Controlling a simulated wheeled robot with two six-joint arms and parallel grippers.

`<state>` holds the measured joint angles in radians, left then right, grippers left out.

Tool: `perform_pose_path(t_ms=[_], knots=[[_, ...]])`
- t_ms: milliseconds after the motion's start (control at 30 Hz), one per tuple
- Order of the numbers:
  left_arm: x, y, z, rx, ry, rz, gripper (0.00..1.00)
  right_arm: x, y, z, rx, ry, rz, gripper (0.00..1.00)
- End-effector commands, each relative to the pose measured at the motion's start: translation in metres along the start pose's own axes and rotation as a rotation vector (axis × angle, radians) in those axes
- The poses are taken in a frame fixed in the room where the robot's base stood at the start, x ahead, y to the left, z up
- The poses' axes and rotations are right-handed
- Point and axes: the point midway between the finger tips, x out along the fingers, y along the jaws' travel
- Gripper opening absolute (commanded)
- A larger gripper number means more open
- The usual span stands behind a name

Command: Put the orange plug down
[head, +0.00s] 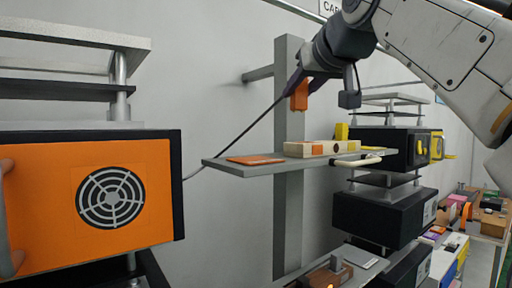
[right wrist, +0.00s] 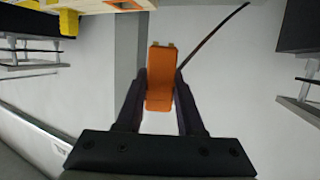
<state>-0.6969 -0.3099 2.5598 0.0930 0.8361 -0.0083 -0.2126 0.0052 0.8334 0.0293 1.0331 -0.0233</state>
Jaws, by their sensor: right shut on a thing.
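My right gripper (head: 301,84) is shut on the orange plug (head: 299,97) and holds it in the air above the grey shelf (head: 234,169). In the right wrist view the plug (right wrist: 159,68) sits between the two dark fingers of the gripper (right wrist: 160,88), with two small prongs at its far end. A flat orange pad (head: 256,160) lies on the left part of the shelf, below the plug and apart from it. A dark cable (head: 246,131) runs from near the plug down left towards the orange-fronted unit. My left gripper is out of view.
A pale wooden block (head: 306,150) with orange and yellow parts stands on the shelf, right of the pad. The orange-fronted unit (head: 62,198) with a round fan grille fills the left. A grey post (head: 288,222) rises behind the shelf. Black units (head: 380,216) are stacked at right.

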Motion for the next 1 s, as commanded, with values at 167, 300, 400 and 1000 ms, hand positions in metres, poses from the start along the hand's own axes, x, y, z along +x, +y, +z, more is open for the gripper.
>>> perform_pose_path(t_ms=[167,300,400,1000], knots=[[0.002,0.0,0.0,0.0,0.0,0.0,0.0,0.029,-0.04,0.019,-0.004,-0.004,-0.008,0.0],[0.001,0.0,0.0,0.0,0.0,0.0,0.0,0.047,-0.062,0.03,-0.004,-0.001,-0.006,0.0],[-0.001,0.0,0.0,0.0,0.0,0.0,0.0,0.056,-0.071,0.035,-0.001,0.0,-0.001,0.0],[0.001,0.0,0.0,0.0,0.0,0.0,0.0,0.072,-0.075,0.076,0.002,0.002,0.003,0.0]])
